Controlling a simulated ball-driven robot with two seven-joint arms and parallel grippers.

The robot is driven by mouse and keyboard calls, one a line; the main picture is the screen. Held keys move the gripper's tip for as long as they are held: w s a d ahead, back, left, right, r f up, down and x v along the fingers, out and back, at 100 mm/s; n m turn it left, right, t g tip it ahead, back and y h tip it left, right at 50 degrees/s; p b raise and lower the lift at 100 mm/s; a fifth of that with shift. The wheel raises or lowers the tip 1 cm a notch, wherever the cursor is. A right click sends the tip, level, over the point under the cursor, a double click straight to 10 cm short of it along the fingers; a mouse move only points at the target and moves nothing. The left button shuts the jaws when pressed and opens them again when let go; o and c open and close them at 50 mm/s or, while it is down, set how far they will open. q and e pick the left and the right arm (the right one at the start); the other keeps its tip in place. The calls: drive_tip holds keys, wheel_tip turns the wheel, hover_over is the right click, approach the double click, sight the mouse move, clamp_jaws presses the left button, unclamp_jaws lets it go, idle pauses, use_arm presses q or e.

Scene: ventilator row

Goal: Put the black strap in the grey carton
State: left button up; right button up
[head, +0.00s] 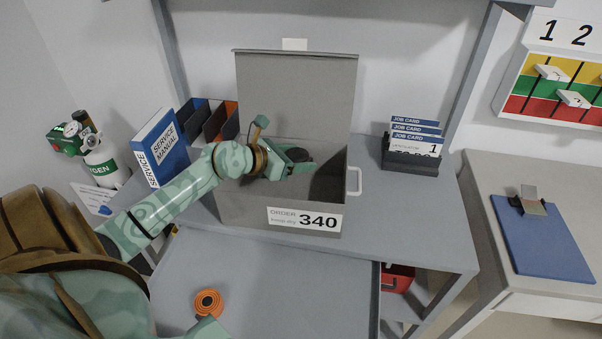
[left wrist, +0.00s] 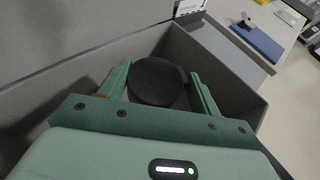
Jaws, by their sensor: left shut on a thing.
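The black strap (head: 299,154) is a round, flat coil. My left gripper (head: 296,161) is shut on it and holds it inside the opening of the grey carton (head: 240,212). The carton stands open on the bench, its lid raised at the back, with a label reading ORDER 340 on the front. In the left wrist view the black strap (left wrist: 157,82) lies between the two fingers of my left gripper (left wrist: 160,88), with the carton walls (left wrist: 215,68) around. The carton floor under the strap is mostly hidden.
An orange coil (head: 208,303) lies on the lower grey surface in front. A blue service manual (head: 160,148) and dark and orange bins (head: 215,120) stand left of the carton. A job card holder (head: 411,158) stands right. A blue clipboard (head: 543,238) lies on the right-hand table.

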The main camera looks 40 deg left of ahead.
use_arm(q)
drive_tip(key=shift+w+f, duration=0.55)
drive_tip(key=shift+f, duration=0.05)
drive_tip(key=f+b, duration=0.2)
drive_tip(key=f, duration=0.1)
drive_tip(key=shift+a, duration=0.2)
drive_tip(key=shift+f, duration=0.2)
drive_tip(key=shift+w+r, duration=0.1)
drive_tip(key=shift+r, duration=0.05)
use_arm(e)
drive_tip(key=shift+a+f, duration=0.3)
drive_tip(key=shift+f, duration=0.25)
drive_tip(key=shift+a+f, duration=0.3)
drive_tip(key=shift+f, duration=0.25)
use_arm(q)
drive_tip(key=shift+d+f+b, duration=0.15)
drive_tip(key=shift+f+b, duration=0.15)
drive_tip(key=shift+f, duration=0.25)
drive_tip(key=o, duration=1)
drive_tip(key=shift+s+f, duration=0.15)
drive_tip(key=shift+s, duration=0.05)
use_arm(e)
drive_tip(key=shift+d+f, duration=0.2)
drive_tip(key=shift+f, duration=0.1)
